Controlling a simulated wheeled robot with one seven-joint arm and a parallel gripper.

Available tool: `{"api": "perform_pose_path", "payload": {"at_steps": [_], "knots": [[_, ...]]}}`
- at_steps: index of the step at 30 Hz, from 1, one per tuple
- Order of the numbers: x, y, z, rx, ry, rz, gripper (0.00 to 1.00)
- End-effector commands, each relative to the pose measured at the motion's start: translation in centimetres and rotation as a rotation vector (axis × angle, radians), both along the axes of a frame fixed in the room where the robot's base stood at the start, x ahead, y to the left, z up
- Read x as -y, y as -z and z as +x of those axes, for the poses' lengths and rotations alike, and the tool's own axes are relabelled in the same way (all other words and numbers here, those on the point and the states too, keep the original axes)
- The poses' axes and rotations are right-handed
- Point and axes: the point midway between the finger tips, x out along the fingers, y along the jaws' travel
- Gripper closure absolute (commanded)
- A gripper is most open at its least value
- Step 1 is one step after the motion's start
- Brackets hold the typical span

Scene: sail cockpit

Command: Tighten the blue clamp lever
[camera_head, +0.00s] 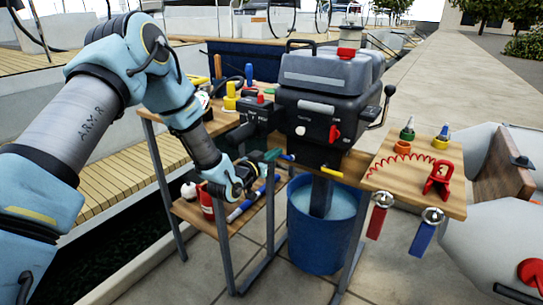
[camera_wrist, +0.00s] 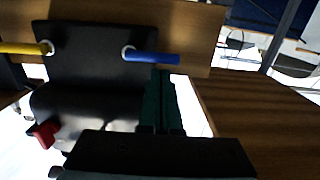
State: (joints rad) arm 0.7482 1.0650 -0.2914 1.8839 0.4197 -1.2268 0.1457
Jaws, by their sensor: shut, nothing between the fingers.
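The blue clamp lever (camera_wrist: 152,58) lies level across the wrist view, running right from a pale round pivot on the dark motor bracket. In the head view, its blue end (camera_head: 287,157) shows low on the left of the motor. My gripper (camera_wrist: 160,76) has dark green fingers that are shut and empty. Their tips are right by the lever's free half; I cannot tell whether they touch it. In the head view, my gripper (camera_head: 272,154) is beside the lever's left end. A yellow lever (camera_wrist: 22,48) sits on the bracket's other side.
The outboard motor (camera_head: 325,80) is clamped on the wooden bench, above a blue barrel (camera_head: 300,235). A red switch (camera_head: 335,133) is on its front. A side board (camera_head: 390,182) at right holds small bottles and a red clip. A red bottle (camera_head: 207,202) stands on the lower shelf.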

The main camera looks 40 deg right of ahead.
Motion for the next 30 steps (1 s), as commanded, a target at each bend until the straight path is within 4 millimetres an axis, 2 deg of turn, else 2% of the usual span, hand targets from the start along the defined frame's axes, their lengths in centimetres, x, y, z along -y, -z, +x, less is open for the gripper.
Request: {"api": "perform_pose_path", "payload": {"at_steps": [30], "knots": [[-0.11,0.60,0.28,-0.121,-0.001,-0.032,1.00]]}}
